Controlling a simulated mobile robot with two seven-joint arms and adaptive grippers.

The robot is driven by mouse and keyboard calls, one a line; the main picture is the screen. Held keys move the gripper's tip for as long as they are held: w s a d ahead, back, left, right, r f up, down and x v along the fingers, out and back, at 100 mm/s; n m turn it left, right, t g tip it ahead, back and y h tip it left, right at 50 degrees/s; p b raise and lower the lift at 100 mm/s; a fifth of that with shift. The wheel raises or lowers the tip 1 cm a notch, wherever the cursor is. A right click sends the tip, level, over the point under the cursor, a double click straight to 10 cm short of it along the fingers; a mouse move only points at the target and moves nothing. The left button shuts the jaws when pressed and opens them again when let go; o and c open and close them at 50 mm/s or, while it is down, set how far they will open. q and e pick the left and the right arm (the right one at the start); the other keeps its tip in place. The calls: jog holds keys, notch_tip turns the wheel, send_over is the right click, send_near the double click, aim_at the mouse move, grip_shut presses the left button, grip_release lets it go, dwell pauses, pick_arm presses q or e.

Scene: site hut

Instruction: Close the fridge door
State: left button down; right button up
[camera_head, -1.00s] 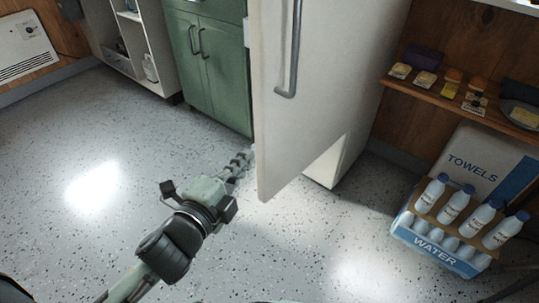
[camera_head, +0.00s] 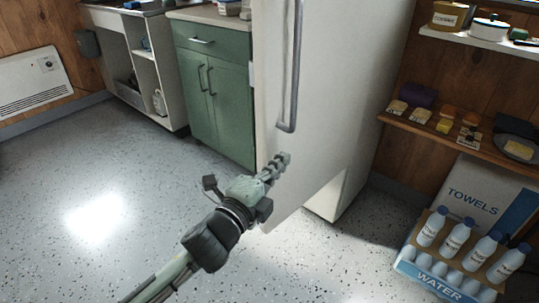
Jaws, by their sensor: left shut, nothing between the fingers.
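The fridge door (camera_head: 335,80) is a tall off-white panel with a long grey vertical handle (camera_head: 293,70) near its left edge. Its top is out of view. Its lower left corner juts out over the floor, and part of the white fridge body (camera_head: 335,196) shows behind its bottom edge, so it appears to stand ajar. My left gripper (camera_head: 283,160) is shut and empty, in front of the door's outer face, low and below the handle. I cannot tell whether its fingertips touch the door. My right gripper is not in view.
A green cabinet (camera_head: 228,115) stands left of the fridge. A water bottle crate (camera_head: 440,285) and a towels box (camera_head: 483,195) stand on the floor at right, below a wooden shelf (camera_head: 430,130) of food. The speckled floor (camera_head: 150,190) at left is clear.

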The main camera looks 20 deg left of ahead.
aim_at(268, 158)
pick_arm(q)
jog(key=shift+w+a, duration=0.25)
jog(key=shift+a, duration=0.5)
jog(key=shift+w+a, duration=0.25)
jog(key=shift+a, duration=0.45)
jog(key=shift+a, duration=0.1)
